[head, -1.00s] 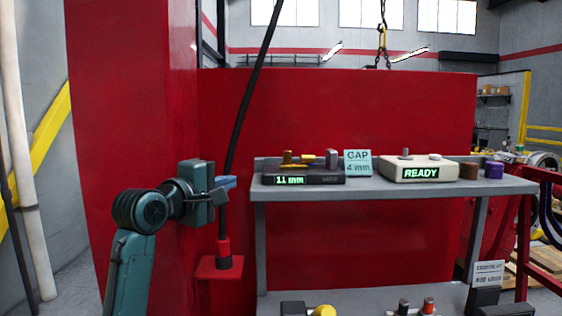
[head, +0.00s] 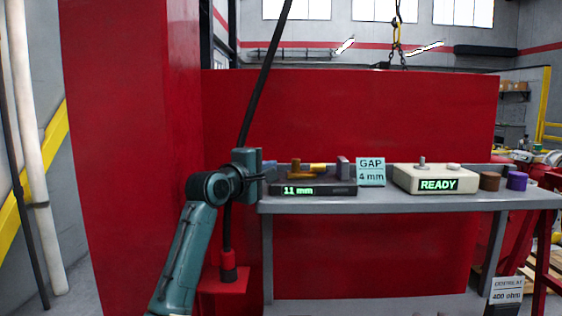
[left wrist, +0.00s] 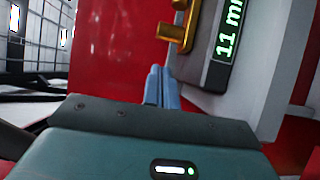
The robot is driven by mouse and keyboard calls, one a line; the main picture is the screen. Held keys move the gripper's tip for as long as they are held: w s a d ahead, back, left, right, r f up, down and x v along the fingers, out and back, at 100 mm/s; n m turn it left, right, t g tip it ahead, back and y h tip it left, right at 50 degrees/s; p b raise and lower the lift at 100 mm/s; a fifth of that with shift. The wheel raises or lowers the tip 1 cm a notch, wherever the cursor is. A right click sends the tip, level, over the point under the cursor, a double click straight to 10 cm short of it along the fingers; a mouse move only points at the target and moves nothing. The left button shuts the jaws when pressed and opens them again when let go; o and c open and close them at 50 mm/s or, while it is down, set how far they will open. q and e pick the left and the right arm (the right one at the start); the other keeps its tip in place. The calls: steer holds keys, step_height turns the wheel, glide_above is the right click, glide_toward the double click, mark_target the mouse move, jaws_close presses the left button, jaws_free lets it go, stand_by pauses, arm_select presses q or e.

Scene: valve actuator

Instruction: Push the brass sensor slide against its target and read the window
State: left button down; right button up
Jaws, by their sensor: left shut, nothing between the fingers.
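A dark gauge block (head: 318,188) sits at the left end of the grey shelf, and its lit window (head: 298,190) reads 11 mm. The brass sensor slide (head: 296,169) is on top of it, with a raised post. A grey-purple target block (head: 343,168) stands to its right with a gap between. My left gripper (head: 270,163) is shut and empty, just left of the gauge at about slide height. In the left wrist view, the shut blue fingers (left wrist: 161,86) point toward the brass slide (left wrist: 181,32), apart from it. My right gripper is not in view.
A card (head: 370,172) reading GAP 4 mm stands right of the gauge. A cream box (head: 435,179) shows READY. Brown (head: 490,181) and purple (head: 517,181) cylinders stand farther right. A red panel rises behind, and a black cable runs behind my left arm.

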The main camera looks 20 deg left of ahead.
mark_target(298, 181)
arm_select(q)
steer(key=shift+w+d+p, duration=0.15)
steer(key=shift+w+d, duration=0.25)
steer(key=shift+d, duration=0.3)
steer(key=shift+w+d+p, duration=0.15)
steer(key=shift+w+d, duration=0.2)
steer(key=shift+d, duration=0.35)
steer(key=shift+w+d+r, duration=0.1)
steer(key=shift+w+d, duration=0.15)
steer(key=shift+d, duration=0.7)
steer(key=shift+w+d, duration=0.2)
steer(key=shift+d, duration=0.75)
